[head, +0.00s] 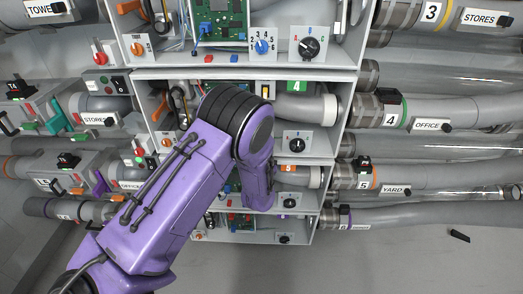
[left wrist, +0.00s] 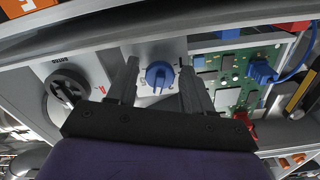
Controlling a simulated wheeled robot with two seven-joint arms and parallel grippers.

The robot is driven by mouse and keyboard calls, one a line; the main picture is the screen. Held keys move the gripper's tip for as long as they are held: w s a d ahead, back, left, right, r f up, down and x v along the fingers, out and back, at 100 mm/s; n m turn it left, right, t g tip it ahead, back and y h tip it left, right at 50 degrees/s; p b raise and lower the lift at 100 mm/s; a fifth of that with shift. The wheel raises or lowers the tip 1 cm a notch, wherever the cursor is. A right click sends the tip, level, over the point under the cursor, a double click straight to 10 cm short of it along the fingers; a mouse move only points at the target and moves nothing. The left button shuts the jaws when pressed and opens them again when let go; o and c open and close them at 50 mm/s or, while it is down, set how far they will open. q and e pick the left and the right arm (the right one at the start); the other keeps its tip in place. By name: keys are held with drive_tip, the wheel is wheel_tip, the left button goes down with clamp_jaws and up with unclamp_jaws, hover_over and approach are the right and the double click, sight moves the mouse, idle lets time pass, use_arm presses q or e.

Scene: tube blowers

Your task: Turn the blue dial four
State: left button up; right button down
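In the left wrist view a blue dial (left wrist: 160,76) sits on a light grey plate with small marks around it. The view appears upside down. My left gripper (left wrist: 158,82) is open, with one dark finger on each side of the dial; I cannot tell whether they touch it. In the head view my purple left arm hides this gripper and the dial in the bay with the green 4 label (head: 297,86). Another blue dial (head: 262,46), with numbers around it, shows in the bay above. My right gripper is in neither view.
A black dial (left wrist: 67,90) is beside the blue one, and a green circuit board (left wrist: 235,76) with a blue plug is on the other side. Shelf edges frame the bay. Large grey tubes (head: 440,180) run off to the right. A small black object (head: 459,236) lies on the floor.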

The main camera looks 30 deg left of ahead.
use_arm(q)
drive_tip(key=b+v, duration=0.1)
drive_tip(key=v, duration=0.9)
drive_tip(key=shift+s+d+b, duration=0.2)
drive_tip(key=shift+b, duration=0.1)
drive_tip(key=shift+f, duration=0.1)
